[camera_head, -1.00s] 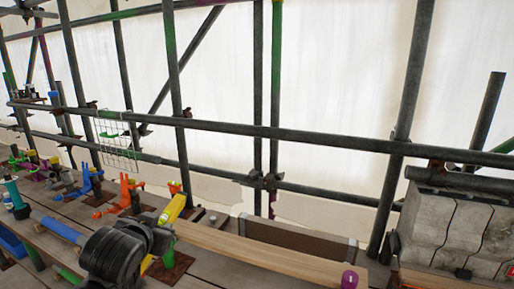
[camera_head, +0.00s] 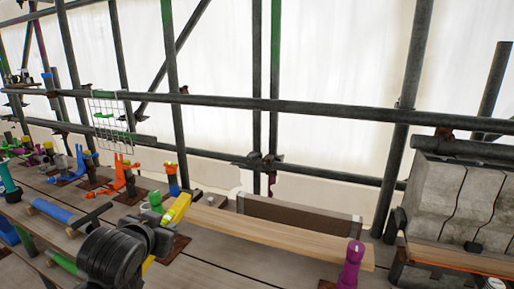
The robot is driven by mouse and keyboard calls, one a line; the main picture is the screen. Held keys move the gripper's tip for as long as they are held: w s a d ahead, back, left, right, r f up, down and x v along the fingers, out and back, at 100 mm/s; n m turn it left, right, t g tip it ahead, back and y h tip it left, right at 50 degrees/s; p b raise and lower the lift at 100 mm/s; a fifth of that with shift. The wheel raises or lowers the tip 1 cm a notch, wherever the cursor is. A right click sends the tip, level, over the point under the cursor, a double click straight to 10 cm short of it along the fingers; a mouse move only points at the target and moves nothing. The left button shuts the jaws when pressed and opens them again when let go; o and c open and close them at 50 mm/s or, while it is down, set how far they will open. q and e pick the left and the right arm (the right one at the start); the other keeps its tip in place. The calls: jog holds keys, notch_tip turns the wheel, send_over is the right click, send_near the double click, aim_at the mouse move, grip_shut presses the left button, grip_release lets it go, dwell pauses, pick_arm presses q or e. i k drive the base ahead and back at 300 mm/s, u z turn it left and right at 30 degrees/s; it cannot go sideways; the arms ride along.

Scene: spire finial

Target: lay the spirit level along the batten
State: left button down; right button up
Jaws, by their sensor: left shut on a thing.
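The spirit level, a short yellow bar (camera_head: 177,208), shows at the left end of the batten. The batten is a long pale wooden plank (camera_head: 270,235) running from centre left to lower right. My left gripper (camera_head: 166,223) is shut on the yellow level, which is tilted, its upper end toward the right. My dark wrist hides the lower part of the level, and I cannot tell whether it touches the batten. My right gripper is not in view.
A purple post (camera_head: 352,262) stands at the batten's right end. A brown board (camera_head: 300,222) lies behind the batten. Scaffold tubes (camera_head: 300,106) cross behind. Orange (camera_head: 125,175) and blue (camera_head: 80,165) clamps stand at left. A grey stone block (camera_head: 460,205) is at right.

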aim_at(238, 223)
jog(key=z, duration=2.5)
jog(key=k, duration=2)
jog(key=u, duration=1.25)
jog(key=i, duration=0.5)
jog(key=u, duration=0.05)
